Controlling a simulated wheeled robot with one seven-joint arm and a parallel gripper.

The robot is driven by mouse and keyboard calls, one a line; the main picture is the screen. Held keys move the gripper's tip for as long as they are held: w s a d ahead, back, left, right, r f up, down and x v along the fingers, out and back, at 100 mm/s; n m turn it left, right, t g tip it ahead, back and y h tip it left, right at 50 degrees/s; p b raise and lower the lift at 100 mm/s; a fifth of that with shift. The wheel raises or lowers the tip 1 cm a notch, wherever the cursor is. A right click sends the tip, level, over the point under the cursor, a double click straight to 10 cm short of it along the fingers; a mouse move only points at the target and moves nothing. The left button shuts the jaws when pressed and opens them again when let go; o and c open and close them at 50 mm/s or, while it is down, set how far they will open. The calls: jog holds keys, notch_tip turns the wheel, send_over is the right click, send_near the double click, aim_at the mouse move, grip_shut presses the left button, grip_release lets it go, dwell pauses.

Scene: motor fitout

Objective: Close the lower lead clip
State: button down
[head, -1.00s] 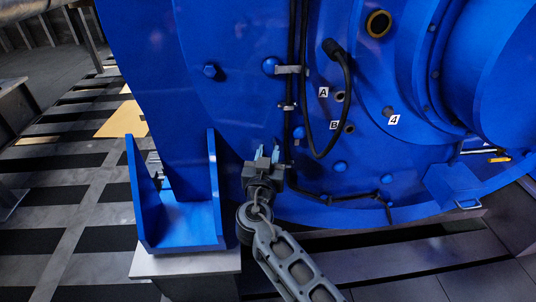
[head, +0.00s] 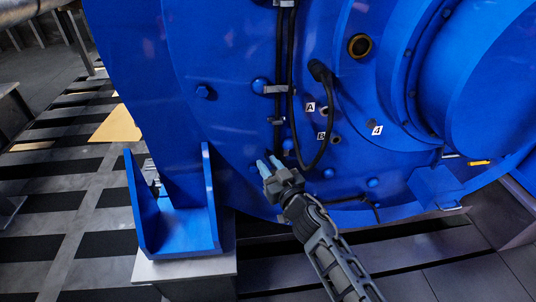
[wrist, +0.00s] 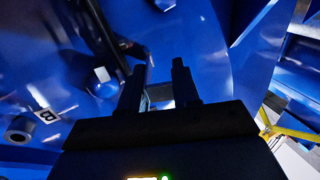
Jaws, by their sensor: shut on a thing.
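Two black leads (head: 291,120) run down the blue motor face in the head view. Small grey clips sit along them, one higher clip (head: 277,89) and a smaller one (head: 276,120) below it.
A looped black cable (head: 326,145) hangs right of the leads, near sockets marked A (head: 310,107) and B. Bolt heads (head: 203,92) stand out from the motor face. A blue foot bracket (head: 180,231) stands at the lower left. Striped floor lies further left.

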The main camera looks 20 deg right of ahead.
aim_at(269, 160)
jog(key=shift+d+r+n+y+p, duration=0.25)
jog(key=shift+n+y+p, duration=0.4)
jog(key=shift+p, duration=0.8)
jog(key=shift+d+r+n+y+p, duration=0.2)
jog(key=shift+n+y+p, duration=0.15)
jog(key=shift+y+p, duration=0.85)
jog(key=n+g+y, duration=0.1)
jog(key=y, duration=0.1)
jog(key=d+n+g+y, duration=0.1)
jog(key=n+y, duration=0.1)
jog(key=d+f+n+g+y+p, duration=0.1)
jog(key=y, duration=0.1)
jog(key=shift+w+n, duration=0.2)
jog(key=shift+n, duration=0.1)
jog(key=shift+w+d+f+n+g+y+b, duration=0.1)
jog(key=shift+d+n+g+y+b, duration=0.1)
jog(key=shift+n+g+y+b, duration=0.9)
jog(key=shift+d+n+g+y+b, duration=0.15)
jog(key=shift+n+g+y+b, duration=0.15)
jog(key=shift+g+y+b, duration=0.25)
jog(key=c, duration=1.1)
grip_release()
jog(key=shift+o, duration=0.7)
jog(key=shift+d+r, duration=0.1)
jog(key=shift+r, duration=0.1)
